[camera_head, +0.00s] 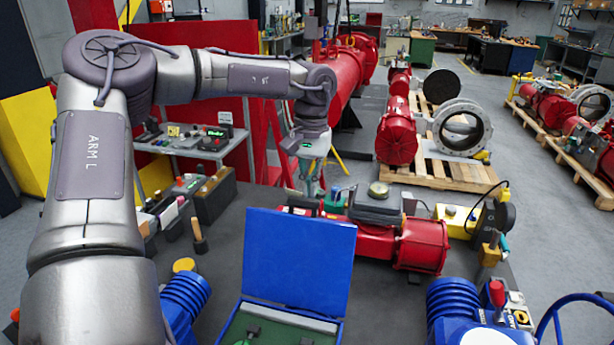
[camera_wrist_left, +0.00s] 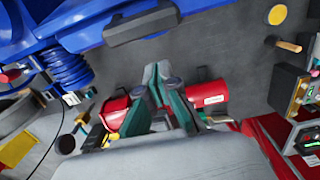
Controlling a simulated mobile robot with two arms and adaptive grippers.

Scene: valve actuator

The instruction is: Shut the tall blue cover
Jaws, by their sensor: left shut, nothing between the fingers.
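The tall blue cover (camera_head: 300,262) stands upright, open at the back edge of the blue case (camera_head: 280,328), whose green inside faces me. My left gripper (camera_head: 312,186) is beyond the cover and apart from it, over the far side of the dark table. Its fingers also show in the left wrist view (camera_wrist_left: 158,78), closed together and empty. Blue surfaces and a dark handle (camera_wrist_left: 141,25) lie at the top of that view. My right gripper is not in view.
A red actuator (camera_head: 421,246) lies behind the cover, with small tools near my left gripper. Blue ribbed parts (camera_head: 185,300) stand left and right (camera_head: 454,302) of the case. A wooden-handled tool (camera_head: 199,236) stands at the left. Some bare table lies left of the cover.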

